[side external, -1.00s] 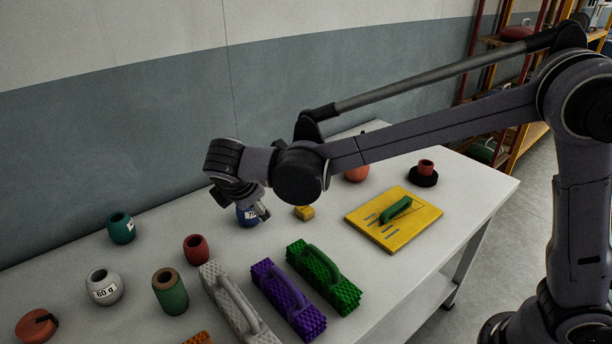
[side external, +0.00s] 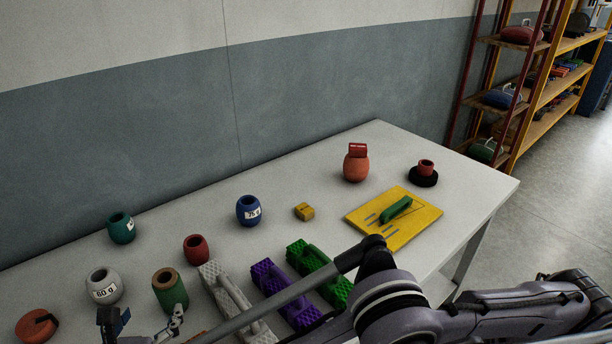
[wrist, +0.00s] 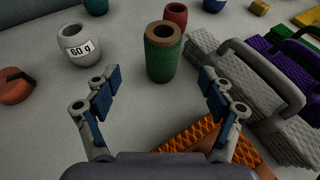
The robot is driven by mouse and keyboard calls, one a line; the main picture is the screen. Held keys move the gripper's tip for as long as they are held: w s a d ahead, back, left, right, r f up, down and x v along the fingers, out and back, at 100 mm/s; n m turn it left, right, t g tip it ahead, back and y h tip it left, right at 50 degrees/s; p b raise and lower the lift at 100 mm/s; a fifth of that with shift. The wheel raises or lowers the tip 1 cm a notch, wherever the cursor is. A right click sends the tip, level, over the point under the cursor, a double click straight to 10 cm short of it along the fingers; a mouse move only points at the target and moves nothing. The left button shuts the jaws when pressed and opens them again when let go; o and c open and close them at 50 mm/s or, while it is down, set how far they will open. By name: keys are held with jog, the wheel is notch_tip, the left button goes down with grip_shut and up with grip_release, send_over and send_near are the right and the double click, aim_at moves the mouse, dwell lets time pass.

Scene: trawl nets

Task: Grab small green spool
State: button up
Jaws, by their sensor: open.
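A green spool with a brown top rim and dark centre hole (side external: 171,292) stands upright on the table; in the wrist view it (wrist: 163,60) stands just ahead of my fingers, centred between them. A smaller teal-green pot with a label (side external: 121,228) stands farther back; its lower part shows at the top of the wrist view (wrist: 96,5). My gripper (wrist: 160,95) is open and empty, its two blue-padded fingers spread wide. In the side view my gripper (side external: 145,324) is low at the bottom edge, in front of the green spool and partly cut off.
A grey pot marked 60 g (side external: 103,286) stands close left of the spool, and a red pot (side external: 196,249) behind it. A grey ridged brush (side external: 238,305) lies close to its right. An orange ridged piece (wrist: 205,140) lies near my right finger.

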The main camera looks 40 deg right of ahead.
aim_at(162, 294)
jog(key=x, duration=0.5)
jog(key=shift+w+d, duration=0.1)
jog(key=shift+f+x, duration=0.15)
jog(key=shift+x, duration=1.2)
jog(key=shift+f+x, duration=0.1)
jog(key=shift+x, duration=1.25)
jog(key=c, duration=1.3)
